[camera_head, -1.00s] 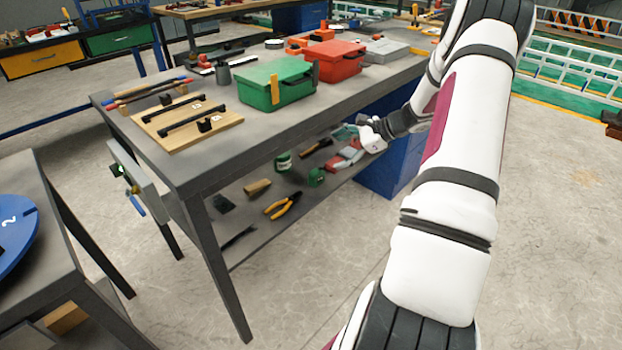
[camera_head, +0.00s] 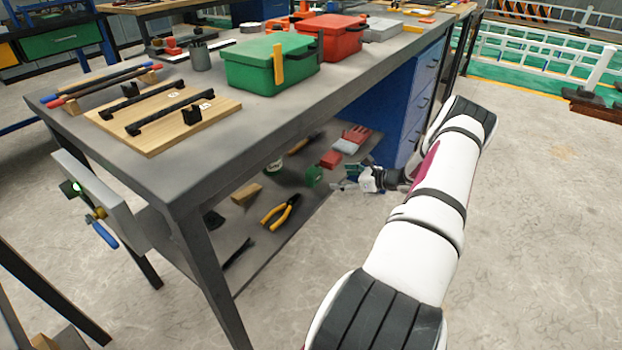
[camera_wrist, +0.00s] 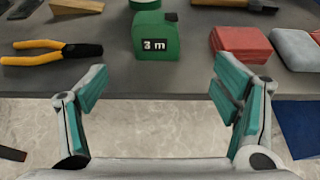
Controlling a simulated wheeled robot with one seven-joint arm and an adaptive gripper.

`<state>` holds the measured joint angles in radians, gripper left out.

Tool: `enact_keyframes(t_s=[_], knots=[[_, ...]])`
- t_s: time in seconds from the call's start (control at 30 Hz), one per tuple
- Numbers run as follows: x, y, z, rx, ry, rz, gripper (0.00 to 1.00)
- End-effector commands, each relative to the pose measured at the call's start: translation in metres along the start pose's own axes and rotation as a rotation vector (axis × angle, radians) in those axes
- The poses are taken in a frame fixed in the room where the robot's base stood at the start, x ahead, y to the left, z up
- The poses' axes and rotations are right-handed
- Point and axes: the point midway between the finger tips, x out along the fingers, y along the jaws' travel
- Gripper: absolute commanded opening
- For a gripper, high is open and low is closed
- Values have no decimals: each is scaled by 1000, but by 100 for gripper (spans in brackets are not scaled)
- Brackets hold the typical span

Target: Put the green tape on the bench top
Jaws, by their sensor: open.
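The green tape (camera_wrist: 156,38) is a small green block-shaped tape measure with a "3 m" label, upright near the front edge of the lower shelf (camera_wrist: 120,82). It also shows in the head view (camera_head: 314,176). My gripper (camera_wrist: 158,90) is open and empty, in front of the shelf edge, with the tape ahead of it between the line of its two fingers and apart from them. In the head view my gripper (camera_head: 352,184) is just right of the tape. The grey bench top (camera_head: 240,118) is above the shelf.
On the shelf, yellow-handled pliers (camera_wrist: 50,52) lie left of the tape and red blocks (camera_wrist: 242,44) lie right. The bench top carries a green toolbox (camera_head: 270,70), a red toolbox (camera_head: 330,42) and a wooden board (camera_head: 160,138). Its front strip is clear. Blue drawers (camera_head: 405,110) stand right.

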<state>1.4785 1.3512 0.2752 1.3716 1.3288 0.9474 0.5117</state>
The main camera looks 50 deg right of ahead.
Motion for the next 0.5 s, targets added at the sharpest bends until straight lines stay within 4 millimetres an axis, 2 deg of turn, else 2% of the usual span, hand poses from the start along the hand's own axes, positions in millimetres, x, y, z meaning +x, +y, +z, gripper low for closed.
enact_keyframes(t_s=[0.03,0.2,0.5], knots=[[12,1,-2,-1,0,2,82],[39,1,-2,-3,2,2,82],[56,2,-1,-1,1,1,82]])
